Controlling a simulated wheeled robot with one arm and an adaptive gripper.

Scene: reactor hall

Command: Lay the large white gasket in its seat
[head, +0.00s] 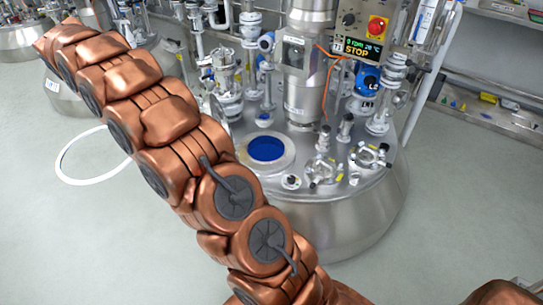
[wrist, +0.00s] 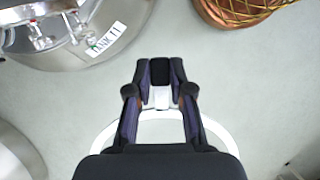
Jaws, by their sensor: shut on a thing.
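The large white gasket (head: 85,182) is a thin flat ring, held out over the grey floor left of the reactor in the head view. My gripper (wrist: 160,100) is shut on its rim in the wrist view, where the gasket (wrist: 224,135) passes under and behind the fingers. In the head view my copper arm hides the gripper and the ring's right end. On the steel reactor lid, a round opening (head: 267,149) with a blue inside has a pale flat rim (head: 288,160), which looks like the seat. The gasket is apart from it, to its left.
The reactor lid (head: 330,195) carries valves, clamped ports and a central steel column (head: 308,60). A control box (head: 362,30) with a red button stands above it. Another steel vessel (wrist: 60,50) is at top left in the wrist view. The floor (head: 100,240) at left is clear.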

